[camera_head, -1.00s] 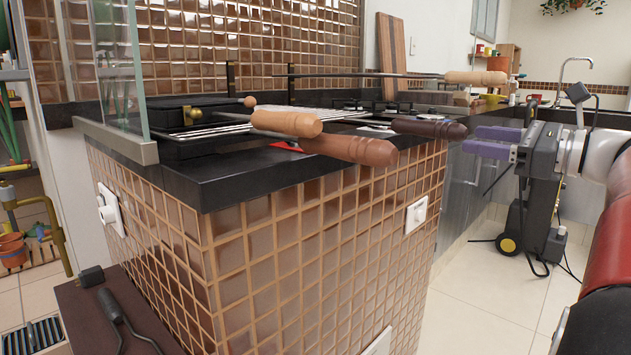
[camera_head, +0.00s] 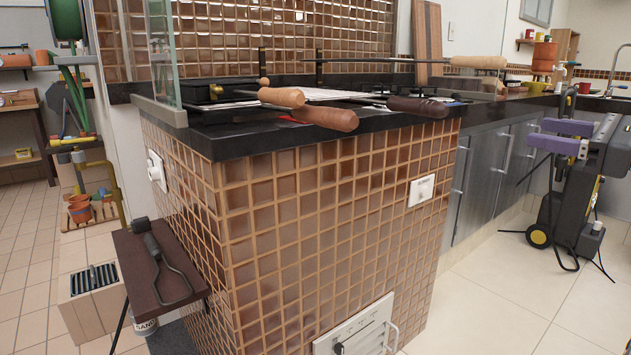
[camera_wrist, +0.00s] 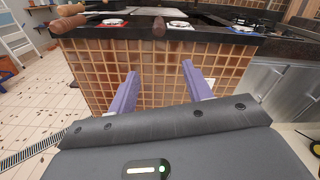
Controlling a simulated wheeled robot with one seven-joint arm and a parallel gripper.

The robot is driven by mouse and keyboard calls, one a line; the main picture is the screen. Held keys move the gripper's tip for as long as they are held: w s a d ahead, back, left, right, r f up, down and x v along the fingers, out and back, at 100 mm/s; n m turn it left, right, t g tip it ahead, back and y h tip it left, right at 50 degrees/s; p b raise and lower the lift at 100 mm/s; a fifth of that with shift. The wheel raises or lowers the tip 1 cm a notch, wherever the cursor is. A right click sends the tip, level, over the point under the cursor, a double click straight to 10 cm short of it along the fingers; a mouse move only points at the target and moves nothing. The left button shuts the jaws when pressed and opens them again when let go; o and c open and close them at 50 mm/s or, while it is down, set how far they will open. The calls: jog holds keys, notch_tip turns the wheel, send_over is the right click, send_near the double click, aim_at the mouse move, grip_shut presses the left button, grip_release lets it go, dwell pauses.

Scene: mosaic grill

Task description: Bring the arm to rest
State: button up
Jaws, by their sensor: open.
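My gripper (camera_head: 562,136) is at the right side of the head view, its two purple fingers apart and nothing between them. The wrist view also shows its spread fingers (camera_wrist: 159,90), pointing at the tiled side of the grill counter (camera_wrist: 108,60). The gripper is clear of the counter and to the right of it in the head view. My arm behind it is mostly out of that view.
Wooden skewer handles (camera_head: 326,117) overhang the black countertop edge (camera_head: 240,143). A wheeled black machine (camera_head: 575,215) stands on the floor behind my gripper. A small brown side table (camera_head: 160,275) is at left. Tiled floor (camera_head: 490,300) at right is clear.

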jog(key=s+a+f+n+g+h+p, duration=0.1)
jog(key=s+a+f+n+g, duration=0.15)
jog(key=a+f, duration=0.3)
jog(key=s+a+f+n+g+h+p, duration=0.1)
jog(key=a+f+n+g+h, duration=0.1)
jog(key=a+f+n, duration=0.35)
jog(key=s+a+f+n+g+h+p, duration=0.1)
jog(key=s+a+f+n+g, duration=0.15)
jog(key=a, duration=0.55)
jog(key=s+a+f+n+g+h+p, duration=0.1)
jog(key=s+a+f+n+h+p, duration=0.1)
jog(key=s+f+n+h, duration=0.5)
jog(key=s+f+n+p, duration=0.1)
jog(key=s+f+n, duration=0.5)
jog(key=n, duration=0.2)
jog(key=shift+a+f, duration=0.25)
jog(key=shift+a, duration=0.05)
